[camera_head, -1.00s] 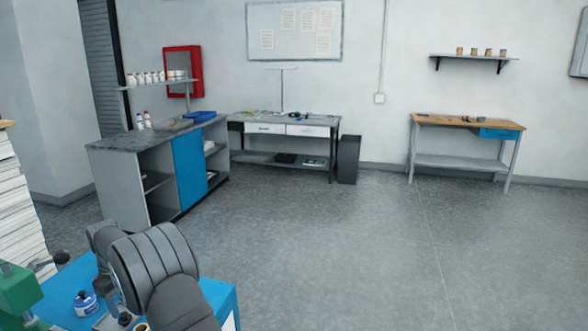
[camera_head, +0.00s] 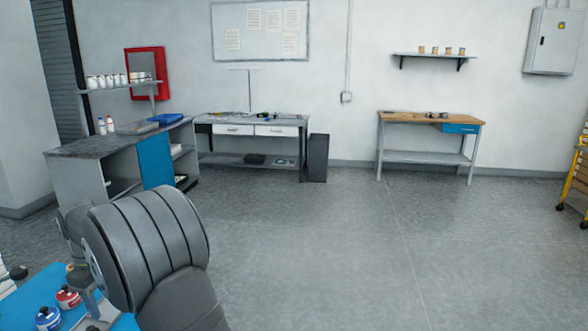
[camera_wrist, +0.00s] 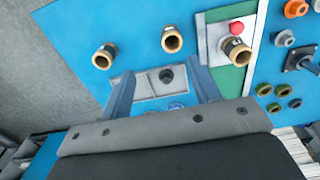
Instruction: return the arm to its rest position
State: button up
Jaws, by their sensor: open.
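My gripper (camera_wrist: 163,92) shows in the wrist view with its two blue-grey fingers spread apart and nothing between them. Below the fingers lies a blue work surface (camera_wrist: 140,35) with a grey plate that carries a dark round knob (camera_wrist: 166,75). My dark grey arm fills the lower left of the head view, folded close to the camera.
Brass-coloured cylinders (camera_wrist: 172,40), a red button (camera_wrist: 236,28) and coloured rings lie around the fingers. Blue (camera_head: 47,318) and red (camera_head: 68,297) pots stand beside my arm. Benches (camera_head: 430,118) line the far wall; the floor (camera_head: 320,260) is clear.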

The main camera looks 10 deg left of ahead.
jog(key=s+d+r, duration=0.2)
jog(key=s+r, duration=0.1)
jog(key=s, duration=0.5)
jog(key=s+a+f, duration=0.6)
jog(key=a+f, duration=0.2)
jog(key=f, duration=0.1)
jog(key=shift+s+a+f, duration=0.2)
jog(key=shift+a+f, duration=0.1)
jog(key=shift+o, duration=0.6)
jog(key=o, duration=0.8)
jog(key=s+r, duration=0.4)
jog(key=s, duration=0.1)
jog(key=s+r, duration=0.1)
jog(key=s, duration=0.1)
jog(key=shift+s+d+r, duration=0.15)
jog(key=shift+d+r, duration=0.1)
jog(key=shift+r, duration=0.15)
jog(key=s+d+r, duration=0.4)
jog(key=s+r, duration=0.5)
jog(key=s, duration=0.2)
jog(key=f, duration=0.9)
jog(key=shift+s+d+f, duration=0.25)
jog(key=shift+s+f, duration=0.1)
jog(key=shift+f, duration=0.05)
